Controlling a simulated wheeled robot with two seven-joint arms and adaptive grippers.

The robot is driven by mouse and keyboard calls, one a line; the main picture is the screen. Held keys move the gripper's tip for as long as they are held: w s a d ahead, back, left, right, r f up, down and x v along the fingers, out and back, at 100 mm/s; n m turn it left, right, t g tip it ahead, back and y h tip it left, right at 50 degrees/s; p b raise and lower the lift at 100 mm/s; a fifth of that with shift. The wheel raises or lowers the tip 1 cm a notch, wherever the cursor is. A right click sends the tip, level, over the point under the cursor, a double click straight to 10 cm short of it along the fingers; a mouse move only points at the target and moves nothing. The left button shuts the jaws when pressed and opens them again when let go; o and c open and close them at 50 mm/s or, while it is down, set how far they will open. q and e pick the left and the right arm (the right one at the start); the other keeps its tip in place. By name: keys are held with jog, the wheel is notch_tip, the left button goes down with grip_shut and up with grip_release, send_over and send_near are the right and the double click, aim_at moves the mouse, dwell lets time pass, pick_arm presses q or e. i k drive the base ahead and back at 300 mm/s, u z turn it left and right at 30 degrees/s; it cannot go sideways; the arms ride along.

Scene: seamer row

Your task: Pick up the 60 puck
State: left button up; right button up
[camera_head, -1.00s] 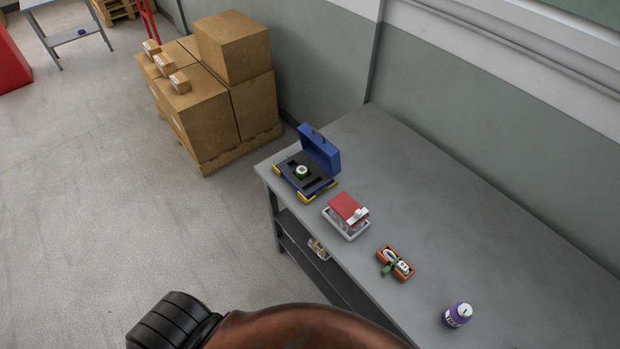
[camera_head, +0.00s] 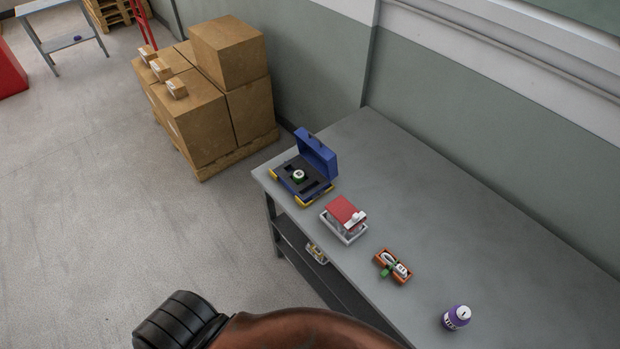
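An open blue case (camera_head: 317,153) with yellow corners stands at the far left end of the grey bench. A small round white and green puck (camera_head: 299,176) sits in its dark insert; its marking is too small to read, so I cannot tell whether it is the 60 puck. A small orange tray (camera_head: 381,262) nearer the front holds white and green items, also with unreadable marks. Neither gripper is in view. Part of my own arm crosses the bottom edge, apart from the case.
The grey bench (camera_head: 460,205) also holds a grey tray with a red-topped item (camera_head: 345,212) and a purple bottle (camera_head: 456,317). A small item (camera_head: 317,252) lies on the lower shelf. Cardboard boxes (camera_head: 228,50) stand on a pallet behind. The bench's wall side is clear.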

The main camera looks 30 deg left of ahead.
aim_at(300, 176)
jog(key=z, duration=2.9)
jog(key=k, duration=2.95)
jog(key=u, duration=2.05)
